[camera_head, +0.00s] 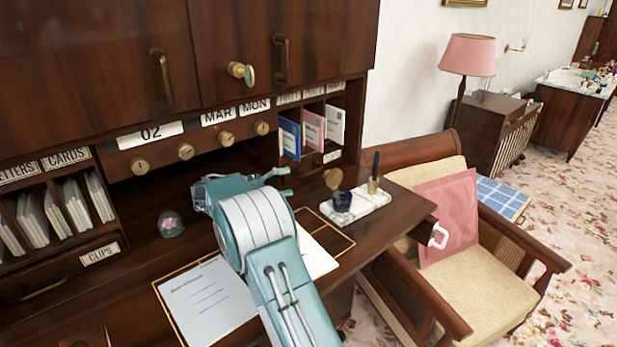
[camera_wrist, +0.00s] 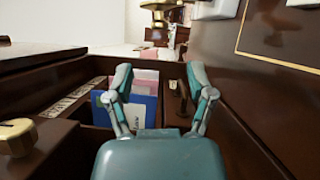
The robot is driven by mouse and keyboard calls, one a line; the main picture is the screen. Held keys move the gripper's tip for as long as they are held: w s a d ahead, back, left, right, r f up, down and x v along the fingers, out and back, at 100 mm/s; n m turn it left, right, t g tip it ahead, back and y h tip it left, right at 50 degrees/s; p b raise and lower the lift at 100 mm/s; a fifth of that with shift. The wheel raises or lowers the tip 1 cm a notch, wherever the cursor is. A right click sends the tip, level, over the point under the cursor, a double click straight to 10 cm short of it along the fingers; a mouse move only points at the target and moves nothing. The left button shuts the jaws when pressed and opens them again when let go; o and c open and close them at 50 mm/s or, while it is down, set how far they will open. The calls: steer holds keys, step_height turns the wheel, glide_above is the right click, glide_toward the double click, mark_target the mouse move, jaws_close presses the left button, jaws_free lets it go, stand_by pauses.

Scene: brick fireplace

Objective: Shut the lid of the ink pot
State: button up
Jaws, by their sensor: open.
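The ink pot (camera_head: 342,200) is a small dark blue pot on a white marble tray (camera_head: 370,207) at the desk's right end. It is too small for me to tell how its lid stands. A brass holder (camera_head: 374,186) with a dark upright pen stands beside it on the tray. My teal gripper (camera_head: 287,181) is left of the ink pot, above the desk and apart from it. In the wrist view, my gripper (camera_wrist: 158,76) is open and empty, facing the letter compartments. A white edge at the top there may be the tray (camera_wrist: 215,8); no ink pot is recognisable.
Letter slots with a blue folder (camera_head: 290,138) and pink and white envelopes stand behind the tray. A brass knob (camera_head: 333,178) sticks out nearby. A glass paperweight (camera_head: 170,224) and paper (camera_head: 207,302) lie on the desk. An armchair (camera_head: 480,270) stands right of the desk.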

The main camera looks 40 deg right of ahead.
mark_target(327, 175)
steer(key=x, duration=1.1)
steer(key=shift+c, duration=0.3)
jaws_close()
